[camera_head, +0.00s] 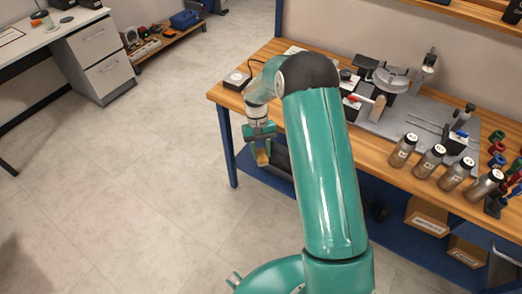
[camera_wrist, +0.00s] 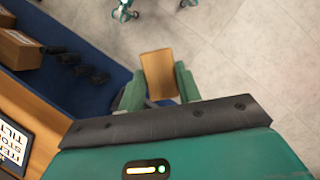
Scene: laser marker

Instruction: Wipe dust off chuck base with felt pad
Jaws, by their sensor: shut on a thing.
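My gripper (camera_head: 262,152) hangs in front of the left end of the wooden bench, over the floor side and apart from the bench top. It is shut on a tan, wood-coloured block, which I take to be the felt pad (camera_head: 265,158). In the wrist view the pad (camera_wrist: 157,68) sits between the two green fingers of my gripper (camera_wrist: 159,82). A grey fixture with a curved metal part (camera_head: 392,80) stands on the bench's grey plate; I cannot tell which part is the chuck base. No dust can be made out. My arm hides part of the bench.
Cardboard boxes (camera_head: 427,216) stand on the blue lower shelf. The floor at left is clear.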

